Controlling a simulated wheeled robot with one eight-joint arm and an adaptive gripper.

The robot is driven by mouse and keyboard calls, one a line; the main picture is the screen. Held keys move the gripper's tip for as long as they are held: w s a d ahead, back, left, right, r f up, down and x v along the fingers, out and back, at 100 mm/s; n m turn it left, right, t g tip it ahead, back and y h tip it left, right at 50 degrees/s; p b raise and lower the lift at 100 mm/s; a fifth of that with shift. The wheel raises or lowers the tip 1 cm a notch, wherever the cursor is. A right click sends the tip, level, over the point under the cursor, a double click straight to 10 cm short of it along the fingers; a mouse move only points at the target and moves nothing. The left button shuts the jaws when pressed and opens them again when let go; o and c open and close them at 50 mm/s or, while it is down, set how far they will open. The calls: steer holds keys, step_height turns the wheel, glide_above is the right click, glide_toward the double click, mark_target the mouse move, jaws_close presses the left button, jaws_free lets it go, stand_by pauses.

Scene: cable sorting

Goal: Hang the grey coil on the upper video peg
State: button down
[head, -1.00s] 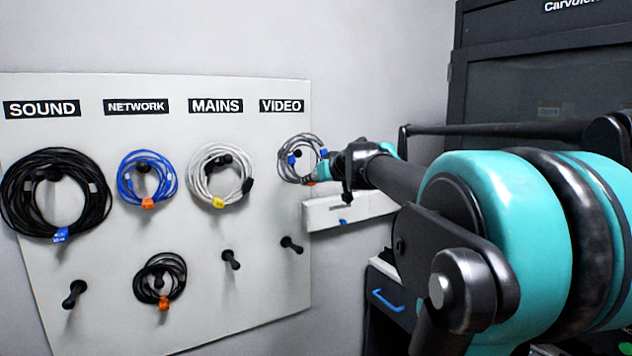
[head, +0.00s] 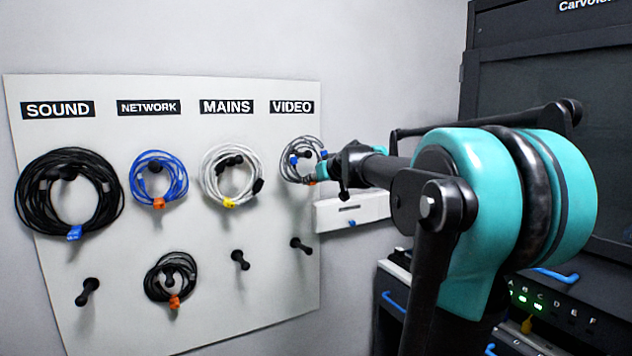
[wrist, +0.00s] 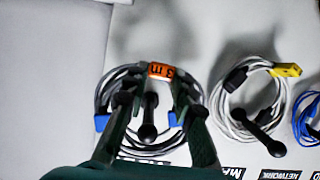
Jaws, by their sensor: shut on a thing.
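The grey coil (head: 287,172) with blue plugs and an orange tag is under the VIDEO label at the board's right edge. My gripper (wrist: 158,85) is shut on the coil at its orange tag (wrist: 160,71), which also shows in the wrist view. In that view the upper video peg (wrist: 148,131) shows inside the coil's ring, its round end in front of the loops. I cannot tell whether the coil's weight rests on the peg. In the head view my gripper (head: 322,172) reaches the coil from the right and partly covers it.
The white coil (head: 232,202) hangs beside it under MAINS, the blue coil (head: 136,180) under NETWORK and a large black coil (head: 30,205) under SOUND. A small black coil (head: 150,290) hangs lower. The lower video peg (head: 301,246) is bare. A white box (head: 365,207) is right of the board.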

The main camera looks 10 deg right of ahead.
steer(key=shift+r+x, duration=0.25)
steer(key=shift+x, duration=1.05)
steer(key=shift+r+x, duration=0.25)
steer(key=shift+x, duration=1)
steer(key=shift+w+a+f, duration=0.1)
steer(key=shift+w+f, duration=0.1)
steer(key=shift+f, duration=0.35)
steer(key=shift+w+f, duration=0.15)
steer(key=shift+f, duration=0.35)
steer(key=shift+f, duration=0.1)
steer(key=c, duration=1.2)
jaws_free()
steer(key=shift+o, duration=0.2)
